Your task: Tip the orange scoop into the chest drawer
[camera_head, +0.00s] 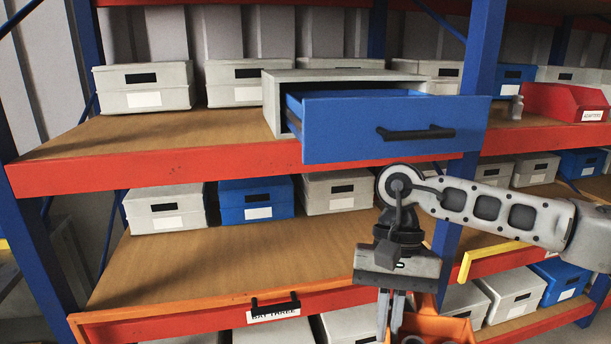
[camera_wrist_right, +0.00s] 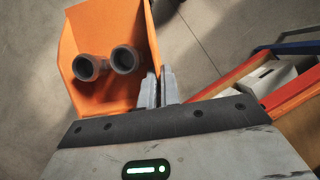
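The blue chest drawer (camera_head: 345,128) is pulled out of its grey chest (camera_head: 272,105) on the upper shelf, with a black handle on its front. My right gripper (camera_head: 391,318) hangs with its fingers down, below and in front of the drawer. The orange scoop (camera_head: 447,327) shows partly at the bottom edge of the head view. In the right wrist view the scoop (camera_wrist_right: 95,38) holds two grey pipe-like castings (camera_wrist_right: 105,64). The fingers (camera_wrist_right: 158,88) are close together on the scoop's side wall. The drawer's inside is mostly hidden. My left gripper is not in view.
Grey and blue lidded boxes (camera_head: 256,200) line the shelves. A blue rack upright (camera_head: 484,50) stands behind the drawer's right end. A red bin (camera_head: 565,100) is at the right. An orange front with a black handle (camera_head: 275,304) is on the lower shelf.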

